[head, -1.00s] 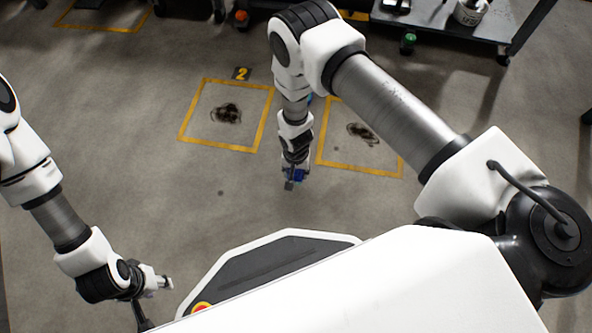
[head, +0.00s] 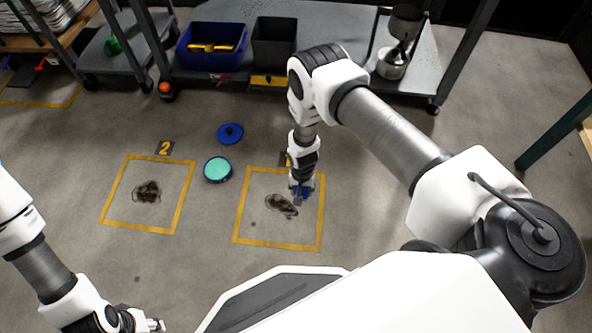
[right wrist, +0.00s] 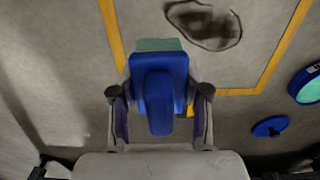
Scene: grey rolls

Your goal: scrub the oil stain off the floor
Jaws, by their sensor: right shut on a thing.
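A dark oil stain (head: 281,206) lies on the floor inside the right yellow-outlined square (head: 236,235). It also shows at the top of the right wrist view (right wrist: 205,24). A second stain (head: 147,191) lies in the left square (head: 103,222), beside a "2" marker. My right gripper (head: 301,196) is shut on a blue scrubber (right wrist: 158,88) with a teal pad. In the head view it is just right of the right square's stain; the pad's contact with the floor cannot be told. My left gripper (head: 156,325) is at the bottom edge, partly cut off.
An open round blue tin with teal contents (head: 217,170) and a blue lid (head: 230,133) lie between and behind the squares. Shelving with a blue bin (head: 212,45) and a dark bin (head: 275,42) stands at the back. An orange ball (head: 165,88) is near a wheel.

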